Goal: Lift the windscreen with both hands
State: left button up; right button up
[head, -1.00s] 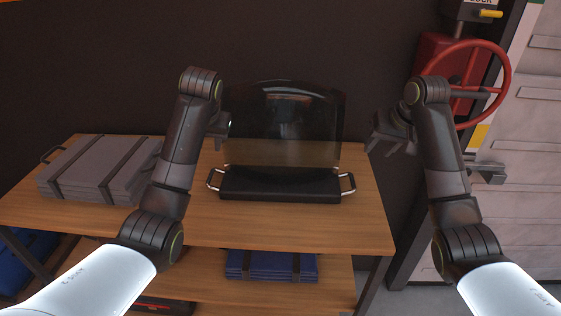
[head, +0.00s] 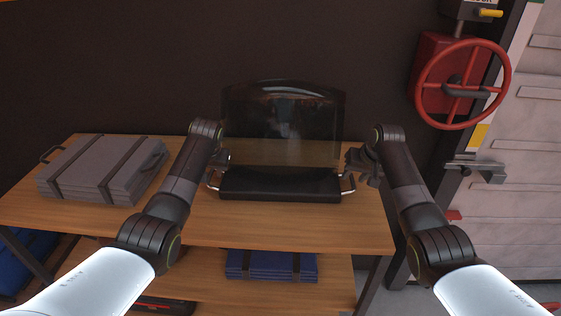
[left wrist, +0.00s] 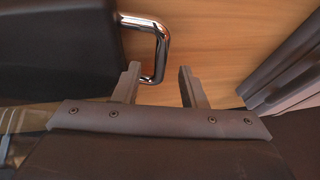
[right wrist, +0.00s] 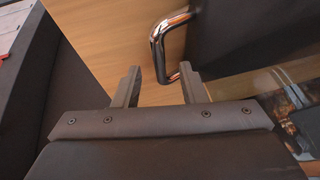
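The windscreen (head: 283,120) is a dark see-through panel standing upright on a black base (head: 280,184) on the wooden table. A chrome handle sticks out at each end of the base. My left gripper (head: 217,172) is at the left handle (head: 211,181); in the left wrist view its fingers (left wrist: 158,80) are apart, with the handle (left wrist: 160,48) near the left finger. My right gripper (head: 357,178) is at the right handle (head: 349,186); in the right wrist view its fingers (right wrist: 161,82) are apart, with the handle (right wrist: 162,45) reaching towards the right finger. Neither grips anything.
Grey strapped cases (head: 100,170) lie on the table (head: 240,232) to the left. Blue strapped cases (head: 271,265) lie on the lower shelf. A red valve wheel (head: 462,85) is on the right. The table front is clear.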

pick_arm(q)
jog(key=shift+w+a+f, duration=0.1)
jog(key=shift+w+f, duration=0.1)
jog(key=shift+f, duration=0.4)
pick_arm(e)
jog(key=shift+w+a+f, duration=0.1)
jog(key=shift+w+f, duration=0.1)
jog(key=shift+f, duration=0.4)
pick_arm(q)
jog(key=shift+c, duration=0.5)
pick_arm(e)
jog(key=shift+c, duration=0.5)
pick_arm(q)
grip_shut()
pick_arm(e)
grip_shut()
pick_arm(q)
jog(key=shift+r, duration=0.1)
pick_arm(e)
jog(key=shift+r, duration=0.1)
